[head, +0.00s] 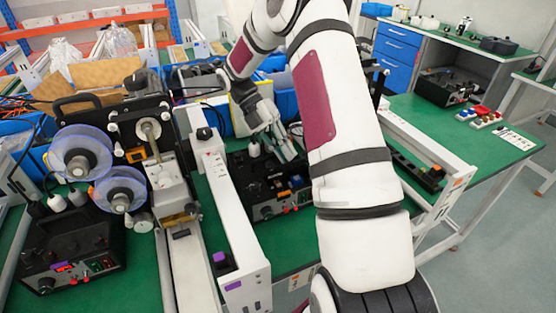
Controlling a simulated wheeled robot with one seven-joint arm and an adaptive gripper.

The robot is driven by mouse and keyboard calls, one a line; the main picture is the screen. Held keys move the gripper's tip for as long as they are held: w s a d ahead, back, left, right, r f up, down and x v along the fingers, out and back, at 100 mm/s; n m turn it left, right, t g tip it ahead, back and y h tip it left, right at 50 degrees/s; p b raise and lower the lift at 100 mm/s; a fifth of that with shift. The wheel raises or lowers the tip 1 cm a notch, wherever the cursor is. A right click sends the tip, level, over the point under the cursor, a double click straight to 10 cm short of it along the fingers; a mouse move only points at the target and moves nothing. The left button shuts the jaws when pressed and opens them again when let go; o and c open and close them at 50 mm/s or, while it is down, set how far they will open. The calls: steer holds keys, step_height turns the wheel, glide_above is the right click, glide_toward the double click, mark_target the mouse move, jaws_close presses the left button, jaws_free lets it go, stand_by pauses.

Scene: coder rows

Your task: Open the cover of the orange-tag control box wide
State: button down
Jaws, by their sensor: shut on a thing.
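A black control box (266,192) with red buttons and knobs on its front stands on the green bench, between two white rails and partly behind my arm. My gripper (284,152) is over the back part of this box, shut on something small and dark. What it holds looks like part of the box or its cover, but the fingers hide the contact. I cannot tell how far the cover is open. An orange tag (457,183) shows on the end plate of the right rail; none is clear on the box itself.
A second black control box (70,250) stands at left, below a coder with two blue reels (80,152). The left white rail (228,215) with a purple tag runs close beside the middle box. The right rail (415,140) lies beyond my arm.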

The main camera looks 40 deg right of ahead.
steer(key=shift+w+d+f+g+b, duration=0.2)
steer(key=shift+w+g+b, duration=0.3)
steer(key=shift+g+b, duration=0.3)
steer(key=c, duration=1.6)
jaws_free()
steer(key=shift+r, duration=0.1)
steer(key=v, duration=0.7)
steer(key=shift+w+r, duration=0.15)
steer(key=shift+w, duration=0.1)
